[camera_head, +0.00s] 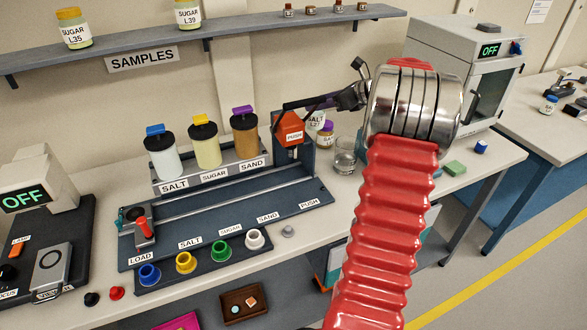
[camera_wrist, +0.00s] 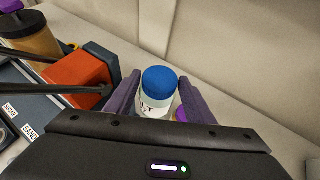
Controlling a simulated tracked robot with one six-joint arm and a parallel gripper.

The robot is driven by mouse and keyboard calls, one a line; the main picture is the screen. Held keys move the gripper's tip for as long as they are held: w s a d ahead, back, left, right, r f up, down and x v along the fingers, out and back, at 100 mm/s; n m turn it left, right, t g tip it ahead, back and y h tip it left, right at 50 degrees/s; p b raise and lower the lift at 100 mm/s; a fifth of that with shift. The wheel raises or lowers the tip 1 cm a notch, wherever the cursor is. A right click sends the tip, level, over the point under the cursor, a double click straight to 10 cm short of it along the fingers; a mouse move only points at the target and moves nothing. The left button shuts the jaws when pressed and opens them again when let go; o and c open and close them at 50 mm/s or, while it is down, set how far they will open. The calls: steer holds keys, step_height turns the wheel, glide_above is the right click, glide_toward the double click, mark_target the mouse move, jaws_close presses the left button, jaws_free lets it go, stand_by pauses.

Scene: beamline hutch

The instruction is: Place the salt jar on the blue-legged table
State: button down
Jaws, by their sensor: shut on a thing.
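The salt jar has a blue lid and a pale body in the wrist view (camera_wrist: 158,84). It stands between the two dark purple fingers of my gripper (camera_wrist: 160,90), which is shut on it. In the head view its SALT label (camera_head: 316,121) shows below the dark gripper, beside the orange PUSH block; its lid is mostly hidden there. I cannot tell whether its base touches the bench. The blue-legged table (camera_head: 540,134) is at the far right in the head view, beyond the bench end.
A purple-lidded jar (camera_head: 326,134) is close behind the salt jar, with a glass beaker (camera_head: 345,155) nearby. The orange PUSH block (camera_head: 289,129) is close to the left. A grey oven (camera_head: 463,75) stands on the bench's right end.

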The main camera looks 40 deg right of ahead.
mark_target(323, 125)
steer(key=shift+f, duration=1.15)
steer(key=shift+f, duration=3.15)
steer(key=shift+f, duration=0.1)
steer(key=shift+f, duration=1.75)
steer(key=shift+f, duration=0.15)
steer(key=c, duration=1.1)
jaws_free()
